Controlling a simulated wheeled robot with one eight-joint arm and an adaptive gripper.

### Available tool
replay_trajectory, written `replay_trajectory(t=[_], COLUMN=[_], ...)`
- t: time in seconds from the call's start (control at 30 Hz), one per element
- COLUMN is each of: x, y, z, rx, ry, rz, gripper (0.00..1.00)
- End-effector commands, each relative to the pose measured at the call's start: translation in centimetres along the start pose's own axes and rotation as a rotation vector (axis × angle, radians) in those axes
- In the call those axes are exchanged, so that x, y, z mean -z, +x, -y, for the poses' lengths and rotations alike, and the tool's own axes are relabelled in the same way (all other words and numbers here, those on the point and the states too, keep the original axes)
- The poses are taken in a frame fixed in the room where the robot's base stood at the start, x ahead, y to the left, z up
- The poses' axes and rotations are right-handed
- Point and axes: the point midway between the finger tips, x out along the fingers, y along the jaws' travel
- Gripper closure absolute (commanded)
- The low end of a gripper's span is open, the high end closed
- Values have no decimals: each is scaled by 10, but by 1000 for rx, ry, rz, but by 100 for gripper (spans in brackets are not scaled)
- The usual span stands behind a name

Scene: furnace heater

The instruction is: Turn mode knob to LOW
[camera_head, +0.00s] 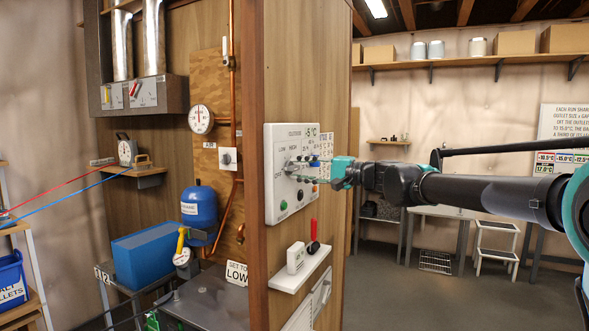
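A white control panel (276,205) is fixed to the side of the wooden post in the middle of the view. The mode knob (291,168) appears to be the grey knob on the left of this group, near the small labels. My gripper (314,171) reaches in from the right, with its teal and dark fingers close to the panel's right part. I cannot tell whether its tips touch a knob or how far apart they are. The knob's pointer direction is too small to read.
A white shelf (299,272) with a white box and a red-handled tool juts out below the panel. A blue tank (199,211) and a gauge (201,119) are left of the post. Floor at right is open.

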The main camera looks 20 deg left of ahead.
Motion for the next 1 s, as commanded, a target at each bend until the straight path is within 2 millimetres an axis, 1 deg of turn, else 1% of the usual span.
replay_trajectory(t=[0.03,0.2,0.3,0.57,0.67,0.8,0.9,1.0], x=[0,0,0,0,0,0,0,0], y=[0,0,0,0,0,0,0,0], z=[0,0,0,0,0,0,0,0], rx=[0,0,0,0,0,-1,-1,-1], ry=[0,0,0,13,89,256,349,395], rz=[0,0,0,0,0,0,0,0], gripper=[68,90,100,100,100,100,100,100])
